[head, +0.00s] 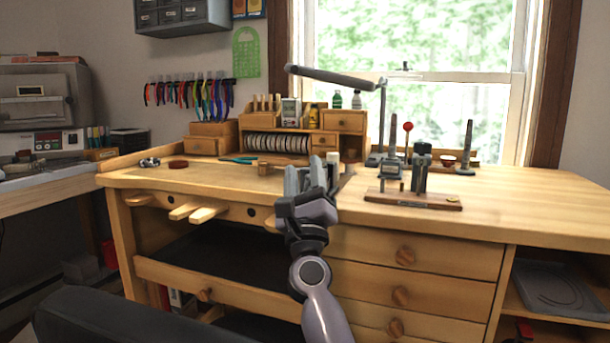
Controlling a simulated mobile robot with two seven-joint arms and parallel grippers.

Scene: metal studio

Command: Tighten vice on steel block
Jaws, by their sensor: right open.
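My right gripper (305,178) is raised in front of the bench's front edge, fingers pointing up and away. Its jaws are open, and I see nothing held between them. I cannot clearly make out a vice or a steel block. A small silver metal object (150,162) lies at the bench's left end, too small to identify. A dark metal tool (421,170) stands on a wooden base right of the gripper, apart from it. The gripper hides part of the bench top behind it. My left gripper is not in view.
The wooden workbench (520,205) has clear room at its right. An organiser (343,121) stands at the back. A lamp arm (330,77) reaches over the bench. A red-knobbed tool (408,128) stands behind. Pliers (238,159) and a red disc (178,164) lie left.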

